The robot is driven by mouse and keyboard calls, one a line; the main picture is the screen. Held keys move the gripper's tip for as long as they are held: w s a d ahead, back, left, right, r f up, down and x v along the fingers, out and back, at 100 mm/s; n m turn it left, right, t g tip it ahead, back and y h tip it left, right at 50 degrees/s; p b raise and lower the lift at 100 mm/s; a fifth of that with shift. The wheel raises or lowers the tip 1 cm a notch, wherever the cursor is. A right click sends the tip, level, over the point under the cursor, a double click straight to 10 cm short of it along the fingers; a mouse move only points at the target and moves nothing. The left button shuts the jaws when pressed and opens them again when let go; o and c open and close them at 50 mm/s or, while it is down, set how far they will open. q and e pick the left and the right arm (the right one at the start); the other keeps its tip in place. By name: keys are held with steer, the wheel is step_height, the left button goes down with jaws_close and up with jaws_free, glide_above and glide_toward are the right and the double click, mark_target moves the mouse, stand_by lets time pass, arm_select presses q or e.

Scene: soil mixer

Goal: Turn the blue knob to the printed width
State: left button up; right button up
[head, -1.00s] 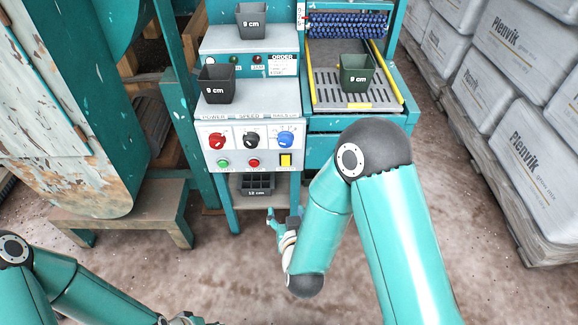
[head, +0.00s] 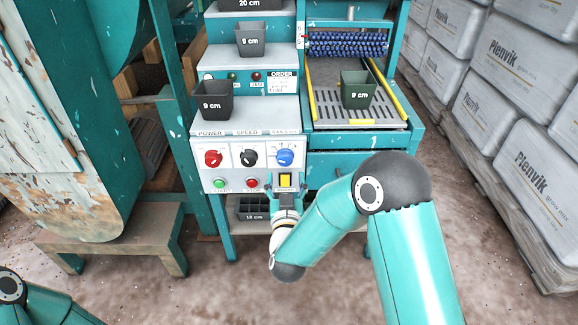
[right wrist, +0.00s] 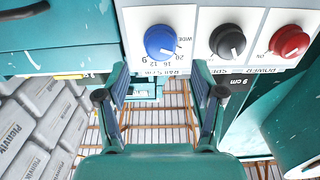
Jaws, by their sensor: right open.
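The blue knob (head: 285,157) sits at the right end of the white control panel (head: 225,160). In the right wrist view the blue knob (right wrist: 160,41) is ringed by width numbers; I cannot tell which its mark points at. My right gripper (head: 285,190) is just below the knob, by the yellow switch. In the right wrist view its jaws (right wrist: 160,88) are apart and empty, with the knob beyond the fingertips. An order label (head: 282,84) is above the panel, its small print unreadable. My left gripper is out of view.
A red knob (head: 213,158) and a black knob (head: 248,156) sit left of the blue one. Below are a green button (head: 219,183), a red button (head: 251,183) and the yellow switch (head: 285,180). Pots marked 9 cm, one on the slotted tray (head: 330,112), stand above.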

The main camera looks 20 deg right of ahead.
mark_target(285, 163)
steer(key=x, duration=0.5)
steer(key=shift+w+d, duration=0.1)
steer(key=shift+w, duration=0.25)
